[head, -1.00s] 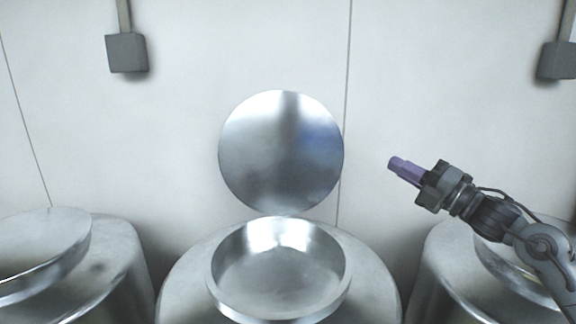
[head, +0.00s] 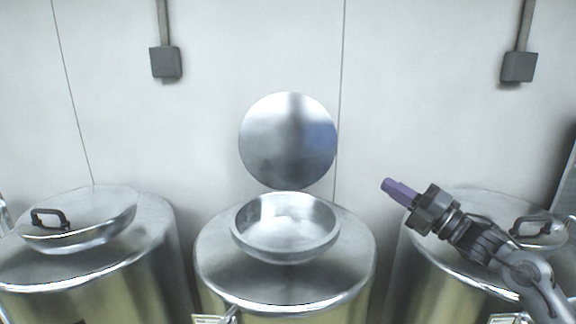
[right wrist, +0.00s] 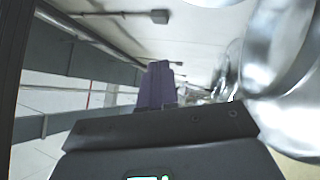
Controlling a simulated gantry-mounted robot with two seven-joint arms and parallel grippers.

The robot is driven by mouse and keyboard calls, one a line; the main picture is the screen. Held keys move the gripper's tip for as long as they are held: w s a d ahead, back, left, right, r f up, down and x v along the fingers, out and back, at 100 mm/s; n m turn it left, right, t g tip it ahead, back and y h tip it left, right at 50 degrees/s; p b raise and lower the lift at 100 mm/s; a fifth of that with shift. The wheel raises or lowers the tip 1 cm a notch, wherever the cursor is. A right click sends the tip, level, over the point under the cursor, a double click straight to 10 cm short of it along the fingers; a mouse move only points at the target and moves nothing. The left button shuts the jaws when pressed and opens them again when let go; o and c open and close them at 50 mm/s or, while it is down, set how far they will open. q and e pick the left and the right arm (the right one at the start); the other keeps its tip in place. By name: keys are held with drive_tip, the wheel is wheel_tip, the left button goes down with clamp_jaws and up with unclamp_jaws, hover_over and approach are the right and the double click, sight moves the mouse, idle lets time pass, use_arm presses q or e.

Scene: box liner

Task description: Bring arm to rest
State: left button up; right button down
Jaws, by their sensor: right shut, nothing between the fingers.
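My right gripper (head: 391,187) comes in from the right in the head view. Its purple fingers are shut with nothing between them, and they point up and left in front of the wall. The fingers also show in the right wrist view (right wrist: 157,85), standing together. The right arm passes in front of the right metal drum (head: 410,262). The gripper is apart from the open middle drum (head: 214,262) and its raised round lid (head: 288,140). My left gripper is not in view.
The middle drum's round opening (head: 285,228) appears empty. The left drum (head: 150,225) has a closed lid with a dark handle (head: 48,219). The right drum's handle (head: 530,224) is behind my arm.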

wheel_tip(320, 180, down, 13)
drive_tip(key=s+m+t+h+p, duration=0.2)
drive_tip(key=m+t+h+p, duration=0.1)
drive_tip(key=m+p, duration=0.5)
drive_tip(key=w+d+f+m+h+b, duration=0.2)
drive_tip(key=w+d+f+m+h, duration=0.25)
drive_tip(key=f+m+h, duration=0.25)
drive_tip(key=s+d+f+m+g+h, duration=0.5)
drive_tip(key=d+f+m+g, duration=0.1)
drive_tip(key=d+f, duration=0.15)
drive_tip(key=s+d+f+m+g+h, duration=0.4)
drive_tip(key=d+f+m+g+h, duration=0.15)
drive_tip(key=d+f+m, duration=0.2)
drive_tip(key=s+a+f+g+y, duration=0.1)
drive_tip(key=s+a+f, duration=0.45)
drive_tip(key=s, duration=0.35)
drive_tip(key=s+a+f+g+y, duration=0.1)
drive_tip(key=s+a+f+g, duration=0.1)
drive_tip(key=s+a+f, duration=0.6)
drive_tip(key=s+a+r+y, duration=0.1)
drive_tip(key=s+a+r, duration=0.2)
drive_tip(key=s, duration=0.8)
drive_tip(key=s+a+r+n+y, duration=0.1)
drive_tip(key=s+a+r+y, duration=0.1)
drive_tip(key=s, duration=0.9)
drive_tip(key=shift+s+a+r, duration=0.15)
drive_tip(key=shift+a+r, duration=0.75)
drive_tip(key=shift+a, duration=0.25)
